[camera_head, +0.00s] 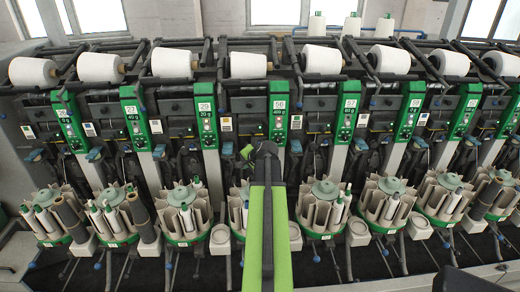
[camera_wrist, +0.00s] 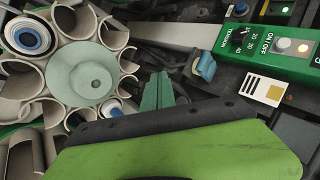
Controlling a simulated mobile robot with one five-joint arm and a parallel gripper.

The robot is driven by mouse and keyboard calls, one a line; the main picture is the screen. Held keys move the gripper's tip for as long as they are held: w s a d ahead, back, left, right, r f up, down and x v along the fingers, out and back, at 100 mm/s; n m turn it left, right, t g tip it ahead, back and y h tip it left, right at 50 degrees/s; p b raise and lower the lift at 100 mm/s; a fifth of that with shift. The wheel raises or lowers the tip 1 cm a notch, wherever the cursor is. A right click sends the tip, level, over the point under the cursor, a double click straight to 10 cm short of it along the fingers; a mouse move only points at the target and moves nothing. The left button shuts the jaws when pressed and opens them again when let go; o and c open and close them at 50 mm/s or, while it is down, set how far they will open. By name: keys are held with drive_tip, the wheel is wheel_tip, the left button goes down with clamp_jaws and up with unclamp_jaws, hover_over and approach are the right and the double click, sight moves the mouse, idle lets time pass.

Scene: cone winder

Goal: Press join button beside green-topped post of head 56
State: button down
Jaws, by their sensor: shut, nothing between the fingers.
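The post with the green top labelled what looks like 56 (camera_head: 279,105) stands at the centre of the head view, just above and right of my arm. In the wrist view a green panel (camera_wrist: 262,42) at the upper right carries a black knob, a white round button (camera_wrist: 283,44) and a small amber light. Its head number is not readable there, and I cannot tell which control is the join button. My gripper (camera_wrist: 157,80) is shut and empty, its green fingers left of and below the panel, apart from it. My arm hides the lower middle in the head view.
A blue lever (camera_wrist: 205,67) and a white card with a yellow square (camera_wrist: 262,90) lie between my fingers and the panel. A round carrier (camera_wrist: 82,82) with pale tubes is at the left. Similar heads stand close on both sides, with yarn cones (camera_head: 248,65) above.

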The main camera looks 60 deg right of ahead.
drive_tip(key=s+d+m+h, duration=0.1)
drive_tip(key=s+d+m, duration=0.1)
drive_tip(key=s+d, duration=0.3)
drive_tip(key=shift+s+d+r, duration=0.25)
drive_tip(key=shift+d+r, duration=0.2)
drive_tip(key=shift+d, duration=0.3)
drive_tip(key=w+d, duration=0.5)
drive_tip(key=d, duration=0.2)
drive_tip(key=shift+w+d, duration=0.1)
drive_tip(key=shift+w, duration=0.05)
idle(1.4)
drive_tip(key=shift+w+d, duration=0.25)
